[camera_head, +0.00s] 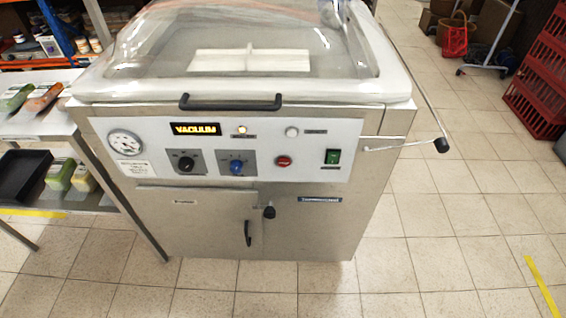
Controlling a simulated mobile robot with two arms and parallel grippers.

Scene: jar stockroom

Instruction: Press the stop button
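A steel vacuum packing machine (320,235) stands in the middle of the head view, front panel facing me. The red round stop button (284,161) sits on the panel, right of a blue knob (236,166) and a black knob (186,163). A green switch (332,156) is farther right. The display (195,129) reads VACUUM in orange. A small lamp (242,129) beside it is lit yellowish; a pale one (292,132) looks unlit. The clear lid (240,45) is down. Neither of my grippers shows in this view.
A black handle (230,102) juts from the lid's front. A metal lever with a black knob (441,145) sticks out at right. A steel table (42,122) with packages stands at left. Red crates (540,85) stand at far right; tiled floor is clear in front.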

